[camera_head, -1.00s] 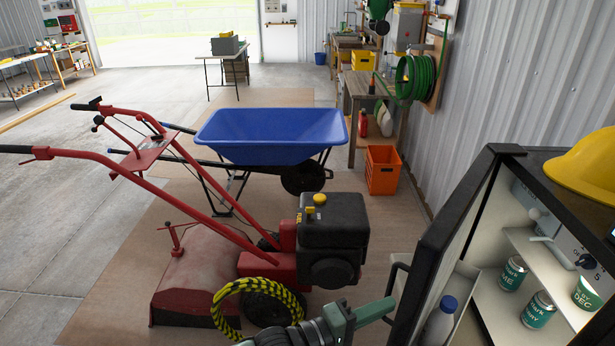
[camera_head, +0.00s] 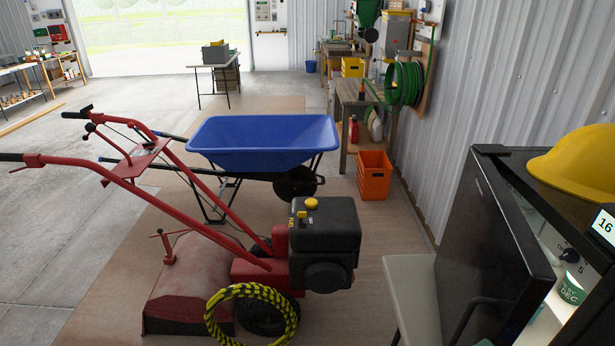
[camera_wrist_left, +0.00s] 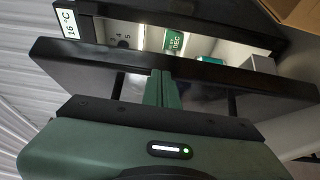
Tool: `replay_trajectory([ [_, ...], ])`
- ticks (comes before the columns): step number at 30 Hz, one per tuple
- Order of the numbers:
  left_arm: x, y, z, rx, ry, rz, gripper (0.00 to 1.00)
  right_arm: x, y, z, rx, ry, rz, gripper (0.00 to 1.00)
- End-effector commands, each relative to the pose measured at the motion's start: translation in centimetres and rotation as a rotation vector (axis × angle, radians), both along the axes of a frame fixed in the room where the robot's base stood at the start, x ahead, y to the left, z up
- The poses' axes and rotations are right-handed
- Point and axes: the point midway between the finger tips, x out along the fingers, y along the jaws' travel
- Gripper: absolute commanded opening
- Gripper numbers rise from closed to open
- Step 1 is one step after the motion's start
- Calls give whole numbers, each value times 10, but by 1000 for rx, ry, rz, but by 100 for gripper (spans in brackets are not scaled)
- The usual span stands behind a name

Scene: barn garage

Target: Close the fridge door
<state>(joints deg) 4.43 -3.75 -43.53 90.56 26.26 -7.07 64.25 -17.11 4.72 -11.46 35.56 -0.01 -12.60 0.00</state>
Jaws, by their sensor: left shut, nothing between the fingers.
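The fridge stands at the right edge of the head view. Its dark door (camera_head: 495,240) is partly open, swung close to the body, with a gap showing a lit interior, a control dial (camera_head: 570,255) and a green-labelled can (camera_head: 572,291). A black bar handle (camera_head: 478,318) is on the door's outer face. In the left wrist view, my left gripper (camera_wrist_left: 163,76) is shut and empty, its green fingers at the door's outer face between the handle's ends. Contact cannot be told. The door's edge (camera_wrist_left: 215,72) and the gap show beyond. My right gripper is out of view.
A yellow hard hat (camera_head: 577,165) lies on the fridge top. A red tiller (camera_head: 250,270) and blue wheelbarrow (camera_head: 265,140) stand to the left. An orange crate (camera_head: 373,178) sits by the wall. Open concrete floor lies at the far left.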

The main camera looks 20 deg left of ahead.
Motion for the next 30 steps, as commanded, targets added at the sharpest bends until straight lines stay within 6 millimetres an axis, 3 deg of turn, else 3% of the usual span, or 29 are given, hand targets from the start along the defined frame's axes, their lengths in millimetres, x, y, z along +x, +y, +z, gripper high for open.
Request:
replay_trajectory([
  [9,0,-22,0,0,-1,-4,0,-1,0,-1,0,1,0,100],
  [30,1,-22,0,0,0,-3,0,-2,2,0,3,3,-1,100],
])
